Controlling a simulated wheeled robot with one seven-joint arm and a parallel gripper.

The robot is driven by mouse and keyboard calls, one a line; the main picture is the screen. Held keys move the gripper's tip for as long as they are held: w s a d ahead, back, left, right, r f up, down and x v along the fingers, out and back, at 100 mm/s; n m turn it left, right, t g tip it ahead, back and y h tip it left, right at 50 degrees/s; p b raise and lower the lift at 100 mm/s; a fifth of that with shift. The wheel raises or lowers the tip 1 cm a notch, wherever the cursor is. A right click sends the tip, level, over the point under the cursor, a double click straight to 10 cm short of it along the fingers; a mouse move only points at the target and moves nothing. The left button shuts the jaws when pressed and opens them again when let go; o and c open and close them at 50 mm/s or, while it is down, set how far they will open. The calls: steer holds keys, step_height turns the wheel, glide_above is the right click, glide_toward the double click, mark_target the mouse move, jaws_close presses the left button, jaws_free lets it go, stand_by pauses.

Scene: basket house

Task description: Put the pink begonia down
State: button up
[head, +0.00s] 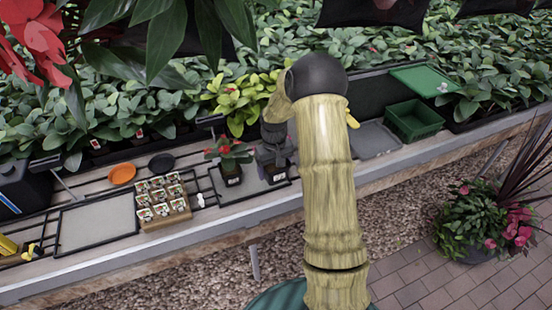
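A small potted plant with red-pink flowers (228,152) stands upright in a dark, labelled pot on the bench, just left of my gripper; it may be the begonia. My gripper (270,158) is a dark grey shape at the end of my arm, low over the bench. A second dark pot with a pale label (277,175) shows right below it. My arm and gripper hide most of what is there. I cannot see the fingertips clearly, nor whether they hold that pot.
On the bench (290,198) are a wooden rack of small packets (160,199), an orange saucer (122,174), a black saucer (161,164), a grey tray (97,223) and a green crate (414,120). Dense leafy plants line the back. A planter (485,225) stands on the paving at right.

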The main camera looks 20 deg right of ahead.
steer(key=s+a+f, duration=0.3)
steer(key=f, duration=0.6)
steer(key=s+a+f+b, duration=0.1)
steer(key=s+a+f, duration=0.3)
steer(key=f, duration=0.6)
steer(key=s+a+f, duration=0.3)
steer(key=s+f, duration=0.1)
steer(key=f, duration=0.6)
steer(key=shift+s+a+f+m+b, duration=0.15)
steer(key=shift+s+f+m+b, duration=0.1)
steer(key=shift+m+b, duration=0.1)
steer(key=shift+a, duration=0.1)
